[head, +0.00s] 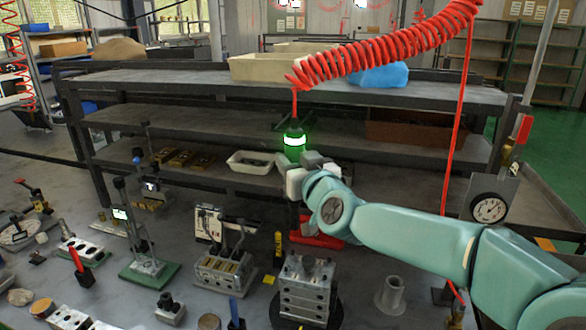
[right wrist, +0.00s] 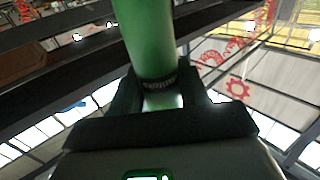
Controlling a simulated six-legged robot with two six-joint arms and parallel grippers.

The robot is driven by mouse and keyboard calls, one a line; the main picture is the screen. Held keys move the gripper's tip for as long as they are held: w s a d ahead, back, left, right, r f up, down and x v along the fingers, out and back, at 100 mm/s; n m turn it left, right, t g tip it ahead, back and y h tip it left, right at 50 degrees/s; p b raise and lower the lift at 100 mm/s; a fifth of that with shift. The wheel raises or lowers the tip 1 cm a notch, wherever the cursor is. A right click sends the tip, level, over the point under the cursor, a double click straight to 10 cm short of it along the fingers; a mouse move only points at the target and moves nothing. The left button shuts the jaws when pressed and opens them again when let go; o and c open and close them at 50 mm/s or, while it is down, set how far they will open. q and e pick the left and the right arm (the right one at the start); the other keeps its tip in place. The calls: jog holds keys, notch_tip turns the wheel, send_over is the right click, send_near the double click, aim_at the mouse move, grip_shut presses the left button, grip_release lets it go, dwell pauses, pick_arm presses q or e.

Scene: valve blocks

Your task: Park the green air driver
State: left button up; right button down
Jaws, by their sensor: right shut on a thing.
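The green air driver (head: 293,143) is upright above the bench in the head view, with a dark top and a bright glowing green band. A red coiled hose runs from its top up to the right. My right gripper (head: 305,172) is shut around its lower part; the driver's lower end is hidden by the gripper. In the right wrist view, the driver's green body (right wrist: 150,40) stands between the dark fingers of my right gripper (right wrist: 165,95). My left gripper is not in view.
A metal valve block (head: 306,292) stands at the front centre, with a grey flanged socket (head: 390,296) to its right. A red object (head: 318,232) lies below my gripper. Shelves with a white tray (head: 252,162) are behind. A dial gauge (head: 490,209) stands right.

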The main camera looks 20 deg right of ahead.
jog(key=s+d+f+m+h, duration=0.2)
jog(key=d+f+h, duration=0.1)
jog(key=d, duration=0.6)
jog(key=s+d+f+m+g+h+b, duration=0.1)
jog(key=s+d+f+m+h, duration=0.1)
jog(key=d+f, duration=0.4)
jog(key=s+d+f+m+h+b, duration=0.1)
jog(key=s+d+f+h, duration=0.2)
jog(key=d, duration=0.9)
jog(key=shift+f+m+g+h, duration=0.3)
jog(key=shift+f+m+h, duration=0.1)
jog(key=shift+f, duration=0.5)
jog(key=shift+s+a, duration=0.1)
jog(key=shift+s, duration=0.05)
notch_tip(320, 180, down, 5)
jog(key=b, duration=0.6)
jog(key=shift+r, duration=0.1)
jog(key=shift+b, duration=0.7)
